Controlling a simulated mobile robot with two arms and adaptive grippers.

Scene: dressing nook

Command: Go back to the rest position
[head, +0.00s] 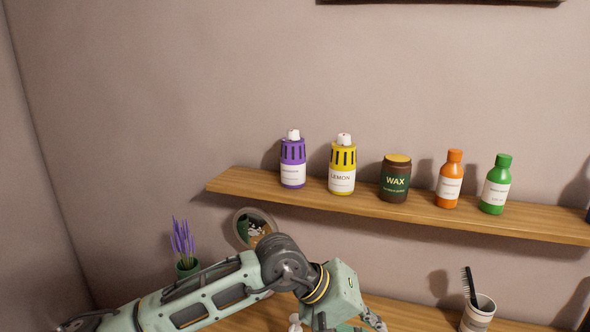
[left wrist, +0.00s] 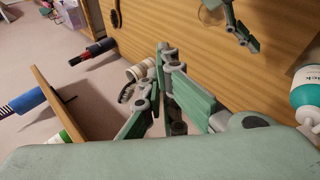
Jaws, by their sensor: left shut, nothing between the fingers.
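My left arm reaches in from the lower left of the head view, below the wall shelf. Its gripper (head: 372,320) is partly cut off by the bottom edge. In the left wrist view the left gripper (left wrist: 164,52) has its fingers together with nothing held between them. It is over the wooden tabletop (left wrist: 180,22), apart from the things around it. A green gripper-like part, seemingly my right gripper (left wrist: 245,38), shows at the top right of the left wrist view; its finger state is unclear. My right arm does not show in the head view.
The shelf (head: 400,216) holds a purple bottle (head: 293,163), yellow bottle (head: 342,168), wax jar (head: 396,180), orange bottle (head: 449,181) and green bottle (head: 496,186). Below are a lavender pot (head: 186,266), round mirror (head: 254,228) and cup with comb (head: 478,314). A white-and-teal bottle (left wrist: 308,88) stands near my gripper.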

